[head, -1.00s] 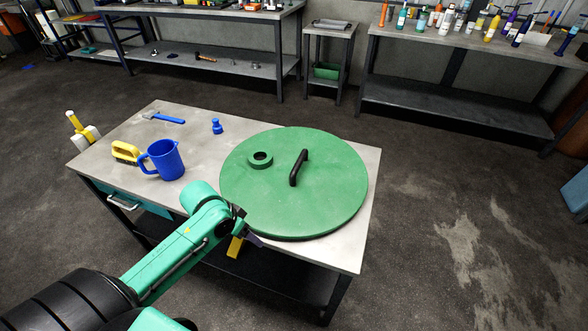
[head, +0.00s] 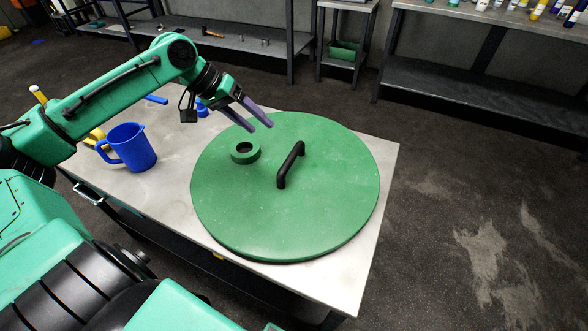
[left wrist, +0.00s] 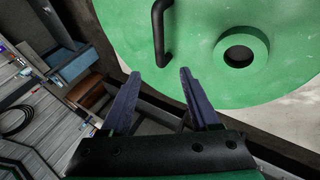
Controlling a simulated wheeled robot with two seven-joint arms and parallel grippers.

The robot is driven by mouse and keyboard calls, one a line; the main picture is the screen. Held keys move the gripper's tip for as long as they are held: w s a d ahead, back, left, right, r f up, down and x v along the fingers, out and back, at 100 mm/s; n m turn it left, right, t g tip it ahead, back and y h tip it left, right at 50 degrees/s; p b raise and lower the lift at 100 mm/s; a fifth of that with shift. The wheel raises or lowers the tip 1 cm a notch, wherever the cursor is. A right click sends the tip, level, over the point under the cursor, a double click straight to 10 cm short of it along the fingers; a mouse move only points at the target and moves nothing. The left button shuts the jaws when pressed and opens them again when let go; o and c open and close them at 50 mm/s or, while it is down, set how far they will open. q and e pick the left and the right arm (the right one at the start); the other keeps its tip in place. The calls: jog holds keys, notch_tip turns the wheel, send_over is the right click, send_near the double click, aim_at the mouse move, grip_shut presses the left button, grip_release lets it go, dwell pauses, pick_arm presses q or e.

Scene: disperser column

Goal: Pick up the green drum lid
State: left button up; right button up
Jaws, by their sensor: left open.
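The green drum lid (head: 300,220) lies flat on the grey table. Its black handle (head: 291,165) stands up near the middle, and a round green ring with a dark opening (head: 245,151) sits to the left of it. My left gripper (head: 261,128) is open and empty above the lid's far left part, apart from the handle. In the left wrist view, the two fingers (left wrist: 155,85) point toward the lid (left wrist: 205,35), with the handle (left wrist: 160,35) beyond them and the ring (left wrist: 240,52) to the right. My right gripper does not show.
A blue jug (head: 130,147) stands on the table (head: 350,285) left of the lid. A small blue item (head: 201,108) is partly behind my left arm. Shelved benches (head: 470,95) stand at the back. The floor right of the table is clear.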

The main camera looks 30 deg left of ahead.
pick_arm(q)
jog(key=s+r+p, duration=0.1)
jog(key=p, duration=0.4)
send_near(290, 155)
jog(key=x, duration=0.4)
jog(key=shift+w+d+f, duration=0.15)
jog(key=shift+w+d, duration=0.05)
jog(key=x, duration=0.4)
jog(key=shift+s+f, duration=0.2)
jog(key=shift+s, duration=0.05)
jog(key=shift+w+d+f, duration=0.1)
jog(key=shift+w+f, duration=0.1)
jog(key=shift+f, duration=0.15)
jog(key=shift+s+r, duration=0.1)
grip_shut()
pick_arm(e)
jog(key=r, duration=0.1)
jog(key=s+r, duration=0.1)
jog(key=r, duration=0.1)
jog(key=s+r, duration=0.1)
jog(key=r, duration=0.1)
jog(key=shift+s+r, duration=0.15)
pick_arm(q)
jog(key=shift+r, duration=0.15)
